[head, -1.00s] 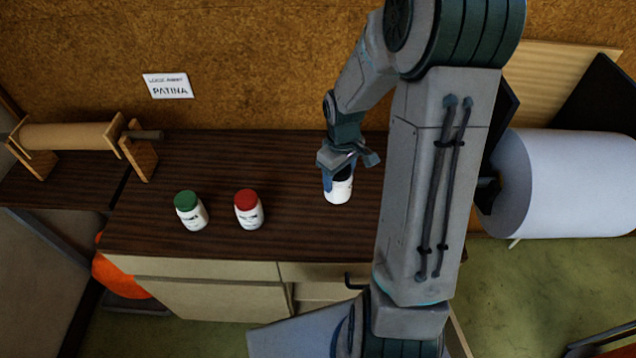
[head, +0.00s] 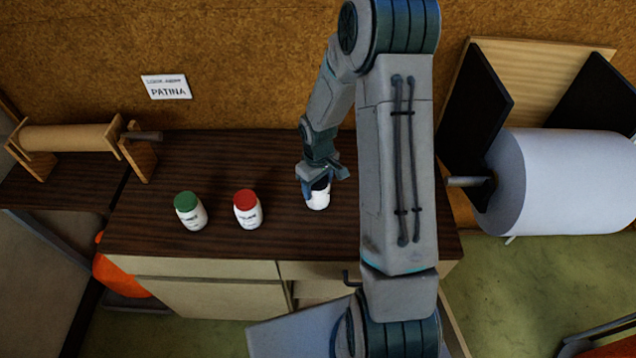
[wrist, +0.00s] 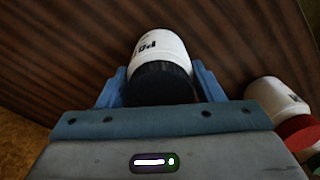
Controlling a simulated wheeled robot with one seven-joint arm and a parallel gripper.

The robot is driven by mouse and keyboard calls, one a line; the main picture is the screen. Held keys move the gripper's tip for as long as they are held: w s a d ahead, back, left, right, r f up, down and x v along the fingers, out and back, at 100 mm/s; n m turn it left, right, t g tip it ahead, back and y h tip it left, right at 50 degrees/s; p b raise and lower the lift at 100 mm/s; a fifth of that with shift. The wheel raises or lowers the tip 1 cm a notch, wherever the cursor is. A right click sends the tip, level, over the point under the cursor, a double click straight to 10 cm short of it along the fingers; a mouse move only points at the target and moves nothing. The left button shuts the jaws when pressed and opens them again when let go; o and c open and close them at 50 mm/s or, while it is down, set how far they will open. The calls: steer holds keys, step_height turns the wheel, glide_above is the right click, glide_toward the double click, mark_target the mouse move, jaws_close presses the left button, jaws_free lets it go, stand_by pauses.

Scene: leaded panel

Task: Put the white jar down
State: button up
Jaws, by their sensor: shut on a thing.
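The white jar (head: 318,199) has a black lid and is held by my gripper (head: 319,184) over the right part of the dark wooden counter (head: 230,165). In the wrist view the white jar (wrist: 160,46) sits between the two blue fingers of my gripper (wrist: 158,88), which are closed on its black lid. The jar looks close to the counter top; I cannot tell whether its base touches it. A red-lidded white jar (head: 247,211) stands to its left, and a green-lidded white jar (head: 191,212) stands further left.
The red-lidded jar also shows at the right edge of the wrist view (wrist: 277,97). A brown paper roll on a wooden stand (head: 70,137) is at the far left. A large white roll (head: 570,180) is at the right. A PATINA sign (head: 166,87) hangs on the wall.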

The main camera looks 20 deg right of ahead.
steer(key=shift+f, duration=0.2)
steer(key=o, duration=1.2)
steer(key=shift+r, duration=0.15)
